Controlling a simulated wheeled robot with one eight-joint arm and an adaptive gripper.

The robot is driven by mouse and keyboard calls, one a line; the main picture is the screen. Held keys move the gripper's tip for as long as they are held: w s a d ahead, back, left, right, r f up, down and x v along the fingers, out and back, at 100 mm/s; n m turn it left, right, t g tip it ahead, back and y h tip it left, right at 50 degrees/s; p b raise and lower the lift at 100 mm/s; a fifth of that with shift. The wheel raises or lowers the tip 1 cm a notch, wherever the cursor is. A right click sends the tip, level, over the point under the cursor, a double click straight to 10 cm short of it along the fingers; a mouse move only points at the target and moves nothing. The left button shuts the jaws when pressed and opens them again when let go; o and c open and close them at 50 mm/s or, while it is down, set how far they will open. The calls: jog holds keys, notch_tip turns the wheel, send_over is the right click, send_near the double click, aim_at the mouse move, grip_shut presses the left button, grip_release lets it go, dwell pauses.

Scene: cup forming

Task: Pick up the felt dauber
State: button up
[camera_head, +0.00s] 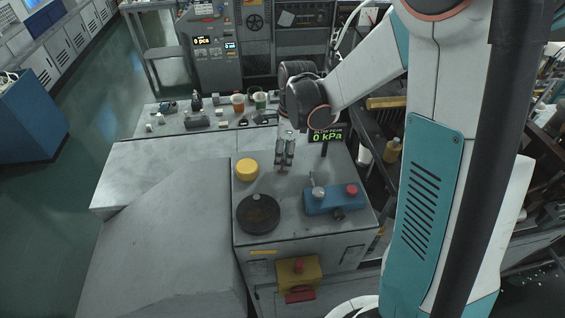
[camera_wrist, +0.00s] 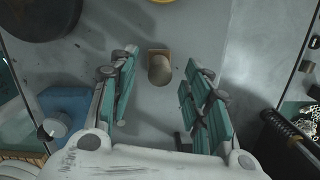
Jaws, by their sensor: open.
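The felt dauber, which appears to be the tan cylinder with a small square base (camera_wrist: 160,70), stands on the grey machine top in the wrist view. It lies between my gripper's (camera_wrist: 160,62) two teal-padded fingers, near their tips, with a gap on each side. My gripper is open and holds nothing. In the head view my gripper (camera_head: 285,160) points down over the machine top (camera_head: 300,178), behind the blue device and right of the yellow puck. The dauber is mostly hidden or too small to make out clearly there.
Near my gripper are a yellow puck (camera_head: 247,169), a black round disk (camera_head: 258,214), a blue device with a red knob (camera_head: 333,203) and a pressure display (camera_head: 328,134). A back bench holds a red cup (camera_head: 238,103), a green cup (camera_head: 260,99) and small parts. The left grey surface is clear.

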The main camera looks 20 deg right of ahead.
jog(key=shift+a+f, duration=0.15)
jog(key=shift+f, duration=0.9)
grip_shut()
jog(key=shift+r, duration=0.1)
notch_tip(320, 180, up, 20)
jog(key=shift+b, duration=0.3)
jog(key=c, duration=0.6)
grip_release()
jog(key=shift+c, duration=0.2)
jog(key=c, duration=0.4)
